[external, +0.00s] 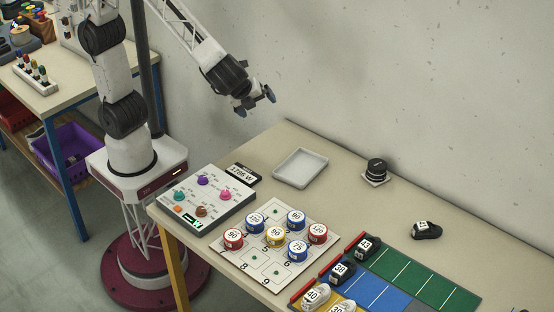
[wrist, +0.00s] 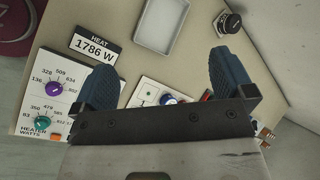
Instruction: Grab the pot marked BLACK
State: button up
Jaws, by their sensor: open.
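A black round pot (external: 377,167) stands on a small white square base near the back edge of the table, by the wall. Its marking is too small to read. It also shows at the top right of the wrist view (wrist: 229,22). My gripper (external: 256,102) is open and empty, high above the table and left of the black pot in the external view. In the wrist view its two blue fingers (wrist: 165,80) are spread apart, with the pot above the right finger.
An empty pale tray (external: 300,183) lies left of the black pot. A knob panel (external: 180,216), a heat display (external: 243,174) and a numbered board (external: 232,257) with several coloured pots are nearer. Small shoes stand on coloured mats (external: 438,287); one black shoe (external: 426,230) lies apart.

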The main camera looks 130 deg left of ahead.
jog(key=w+a+f+m+y, duration=0.2)
jog(key=w+a+f+m, duration=0.15)
jog(key=w+a, duration=0.35)
jog(key=w+a+f+m+y, duration=0.25)
jog(key=w+a+f, duration=0.2)
jog(key=w, duration=0.55)
jog(key=m+t+y, duration=0.2)
jog(key=m+t, duration=0.1)
jog(key=m, duration=0.4)
send_near(374, 166)
jog(key=shift+h, duration=0.25)
jog(key=x, duration=0.4)
jog(key=shift+a+r, duration=0.1)
jog(key=shift+a, duration=0.05)
jog(key=shift+x, duration=1.3)
jog(key=shift+x, duration=2.6)
jog(key=shift+s+a, duration=0.1)
jog(key=shift+c, duration=0.2)
